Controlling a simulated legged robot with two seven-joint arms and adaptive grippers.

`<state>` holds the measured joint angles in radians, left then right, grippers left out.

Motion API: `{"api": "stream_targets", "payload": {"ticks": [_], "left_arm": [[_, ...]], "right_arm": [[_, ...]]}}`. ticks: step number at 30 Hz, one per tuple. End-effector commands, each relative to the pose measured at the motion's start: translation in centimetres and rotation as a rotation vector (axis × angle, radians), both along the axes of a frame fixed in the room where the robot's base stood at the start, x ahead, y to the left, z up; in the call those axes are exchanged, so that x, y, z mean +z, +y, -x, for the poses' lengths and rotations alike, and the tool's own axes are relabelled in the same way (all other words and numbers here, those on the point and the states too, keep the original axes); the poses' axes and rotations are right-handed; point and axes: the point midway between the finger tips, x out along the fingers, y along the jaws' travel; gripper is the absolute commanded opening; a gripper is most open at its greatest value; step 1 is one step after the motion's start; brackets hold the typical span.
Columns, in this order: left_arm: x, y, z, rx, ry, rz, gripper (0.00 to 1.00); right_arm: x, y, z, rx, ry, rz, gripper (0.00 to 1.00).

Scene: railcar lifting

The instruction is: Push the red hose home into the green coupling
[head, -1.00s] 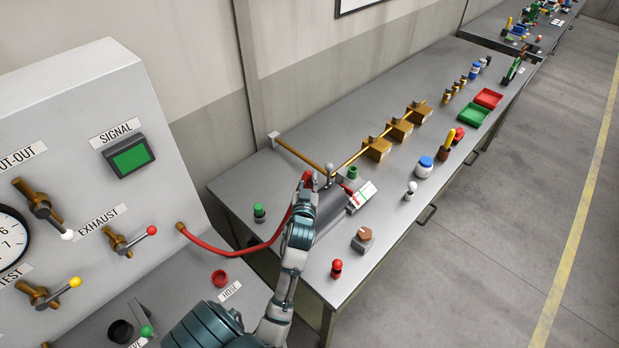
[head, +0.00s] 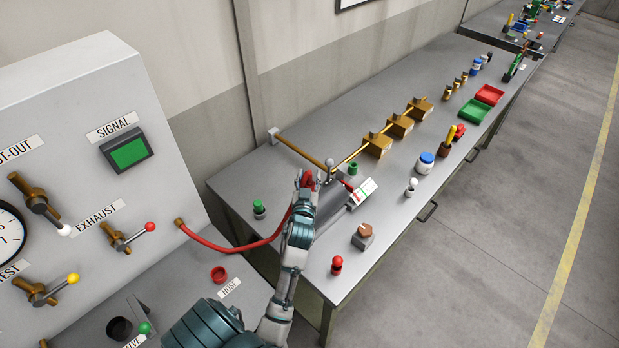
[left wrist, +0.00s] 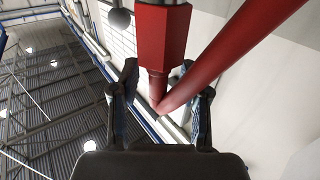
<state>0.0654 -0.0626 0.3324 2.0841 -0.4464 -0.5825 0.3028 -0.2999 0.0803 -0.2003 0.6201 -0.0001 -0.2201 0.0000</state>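The red hose (head: 240,248) runs from a brass fitting on the grey panel, sags, and rises to my left gripper (head: 307,181) above the bench. In the left wrist view, its red end fitting (left wrist: 162,45) and the hose (left wrist: 232,52) lie between the dark fingers of my left gripper (left wrist: 160,88), which appears shut on the hose. A green fitting (head: 353,169) stands just right of the gripper, and a green-topped piece (head: 259,208) stands to its left; I cannot tell which is the coupling. The hose end looks apart from both. My right gripper is not in view.
A grey cylinder (head: 325,208) with a white tag (head: 362,192) lies beside my left gripper. A brass rod with blocks (head: 377,146) runs along the bench behind. A red knob (head: 337,265) and a brown-topped block (head: 363,236) stand near the front. The right floor is clear.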

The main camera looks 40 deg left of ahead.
Motion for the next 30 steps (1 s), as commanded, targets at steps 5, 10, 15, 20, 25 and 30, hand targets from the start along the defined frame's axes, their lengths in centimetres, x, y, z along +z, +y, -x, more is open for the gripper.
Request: {"api": "stream_targets", "payload": {"ticks": [5, 10, 15, 20, 25, 30], "left_arm": [[-0.1, -0.1, 0.2, -0.001, 0.002, 0.001, 0.46], [-0.2, -1.4, 2.0, -0.001, 0.001, 0.003, 0.46], [-0.2, -3.4, 5.4, 0.001, 0.002, 0.004, 0.46], [-0.2, -5.1, 8.0, 0.001, 0.004, 0.004, 0.46], [-0.2, -6.2, 9.6, 0.000, 0.002, 0.001, 0.46], [-0.1, -6.5, 10.0, 0.000, 0.001, 0.001, 0.46]], "right_arm": [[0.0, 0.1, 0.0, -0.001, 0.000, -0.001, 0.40], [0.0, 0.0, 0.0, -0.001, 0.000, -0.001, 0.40], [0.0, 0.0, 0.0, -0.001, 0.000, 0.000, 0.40], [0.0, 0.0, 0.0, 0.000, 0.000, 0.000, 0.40], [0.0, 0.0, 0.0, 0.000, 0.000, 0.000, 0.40], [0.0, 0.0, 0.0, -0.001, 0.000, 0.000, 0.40]]}}
